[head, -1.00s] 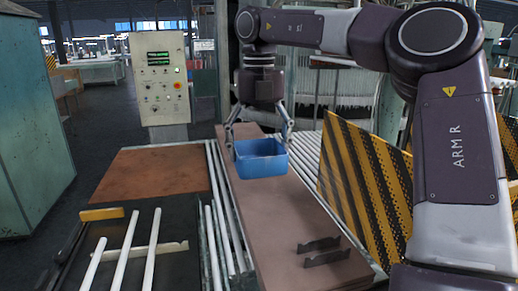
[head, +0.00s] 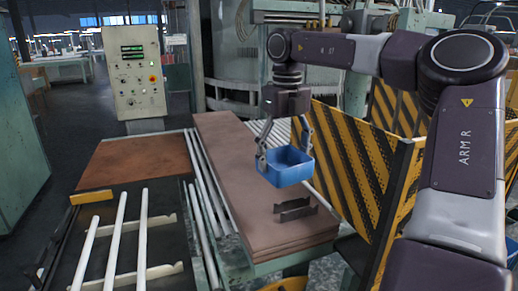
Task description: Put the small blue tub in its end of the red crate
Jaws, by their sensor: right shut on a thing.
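The small blue tub (head: 286,170) is in the head view, right of centre. My right gripper (head: 284,154) is shut on it, with its fingers at the tub's left and right sides. The tub looks roughly level with its open top up. It appears held above the brown stacked boards (head: 232,150), near their right edge. I see no red crate in this view. My left gripper is not in view.
Two dark notched brackets (head: 294,210) stand on the boards below the tub. Yellow-and-black striped panels (head: 350,160) stand close on the right. White glass tubes (head: 115,240) lie at lower left. A control box (head: 134,75) stands behind.

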